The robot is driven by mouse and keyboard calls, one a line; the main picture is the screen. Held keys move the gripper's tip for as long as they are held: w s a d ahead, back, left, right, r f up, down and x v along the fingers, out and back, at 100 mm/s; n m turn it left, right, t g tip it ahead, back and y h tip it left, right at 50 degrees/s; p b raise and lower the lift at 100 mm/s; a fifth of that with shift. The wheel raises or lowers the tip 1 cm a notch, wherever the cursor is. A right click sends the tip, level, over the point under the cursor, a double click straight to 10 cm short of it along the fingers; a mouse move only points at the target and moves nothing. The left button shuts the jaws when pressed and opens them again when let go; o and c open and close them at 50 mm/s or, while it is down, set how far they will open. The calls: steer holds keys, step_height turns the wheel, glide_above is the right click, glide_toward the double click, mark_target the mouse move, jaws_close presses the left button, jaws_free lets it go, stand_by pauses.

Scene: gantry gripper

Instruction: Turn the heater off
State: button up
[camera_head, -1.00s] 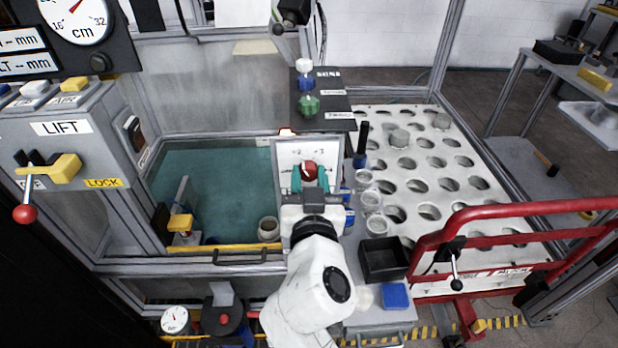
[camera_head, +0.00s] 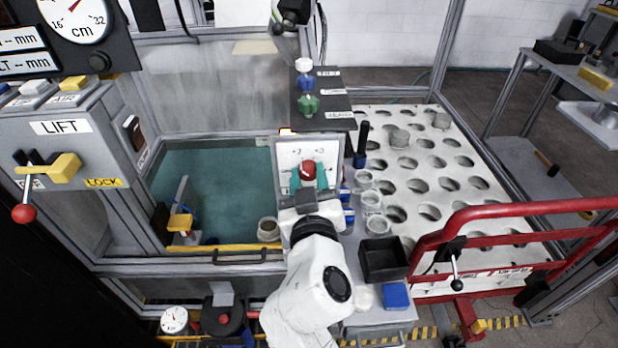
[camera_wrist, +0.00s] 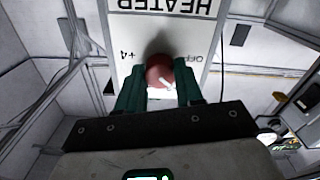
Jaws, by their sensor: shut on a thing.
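The heater panel (camera_head: 287,149) is a white plate in a grey frame, with a red round knob (camera_head: 307,169) on its face. In the wrist view the panel (camera_wrist: 199,45) reads HEATER upside down, with +4 left of the knob (camera_wrist: 158,70) and OFF to its right. A short white mark shows on the knob; which label it points to is unclear. My gripper (camera_wrist: 160,88) has its green fingers shut on the red knob, one on each side. It also shows in the head view (camera_head: 309,181), in front of the panel.
A tank of teal liquid (camera_head: 215,180) lies left of the panel. A perforated white table (camera_head: 440,205) and a red rail (camera_head: 520,208) are on the right. A black tray (camera_head: 383,259) and a blue block (camera_head: 396,296) sit right of my arm. A LIFT box (camera_head: 60,128) stands far left.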

steer(key=n, duration=0.4)
steer(key=shift+n+p, duration=0.3)
steer(key=shift+p, duration=0.05)
steer(key=shift+n+p, duration=0.5)
steer(key=shift+n, duration=1.4)
steer(key=o, duration=1)
steer(key=s+b, duration=0.1)
steer(key=s, duration=1)
steer(key=shift+b, duration=0.3)
steer(key=shift+w, duration=0.1)
